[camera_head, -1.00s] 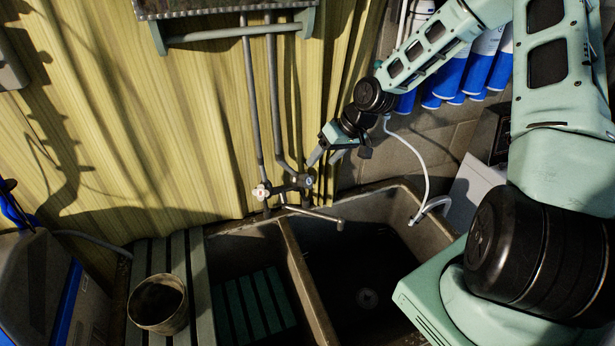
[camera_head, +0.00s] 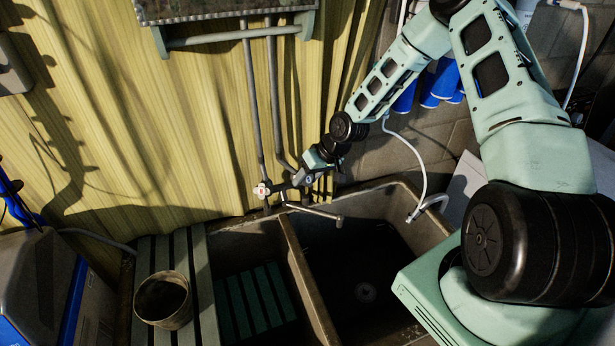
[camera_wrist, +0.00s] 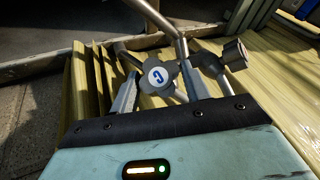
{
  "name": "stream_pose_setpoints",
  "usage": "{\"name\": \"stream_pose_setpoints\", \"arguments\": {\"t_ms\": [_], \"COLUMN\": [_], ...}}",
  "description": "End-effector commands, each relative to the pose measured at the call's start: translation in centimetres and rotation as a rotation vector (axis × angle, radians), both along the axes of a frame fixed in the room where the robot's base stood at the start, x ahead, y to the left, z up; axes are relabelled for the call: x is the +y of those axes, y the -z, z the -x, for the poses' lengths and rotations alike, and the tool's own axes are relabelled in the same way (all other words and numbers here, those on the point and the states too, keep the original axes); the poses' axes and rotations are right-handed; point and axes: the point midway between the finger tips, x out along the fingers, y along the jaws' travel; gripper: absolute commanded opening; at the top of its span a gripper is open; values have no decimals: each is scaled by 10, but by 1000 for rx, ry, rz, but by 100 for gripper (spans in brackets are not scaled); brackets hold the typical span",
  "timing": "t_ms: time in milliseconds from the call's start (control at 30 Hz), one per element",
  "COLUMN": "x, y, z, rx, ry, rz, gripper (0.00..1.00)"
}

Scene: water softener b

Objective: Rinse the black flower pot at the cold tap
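The black flower pot (camera_head: 163,299) stands upright on the slatted drainboard at the left of the sink; its inside is dark. The cold tap handle (camera_wrist: 160,76), marked with a blue C, shows in the wrist view between the fingertips of my gripper (camera_wrist: 157,88). The fingers are apart, one on each side of the handle; I cannot tell whether they touch it. In the head view my gripper (camera_head: 301,181) is at the right side of the tap and covers the cold handle. The tap spout (camera_head: 316,211) reaches over the sink, with no water visible.
The other tap handle (camera_head: 262,190) has a reddish mark. The double sink has a left basin with a green slatted rack (camera_head: 255,300) and a dark, empty-looking right basin (camera_head: 365,265). A white hose (camera_head: 424,165) hangs at its right rim. Pipes (camera_head: 252,100) run up the wall.

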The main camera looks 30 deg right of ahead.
Motion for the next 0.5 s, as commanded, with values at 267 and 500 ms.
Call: {"name": "stream_pose_setpoints", "arguments": {"t_ms": [267, 500], "x": [0, 3], "y": [1, 5], "z": [0, 0], "rx": [-2, -36], "ry": [-5, -73], "rz": [8, 124], "gripper": [17, 17]}}
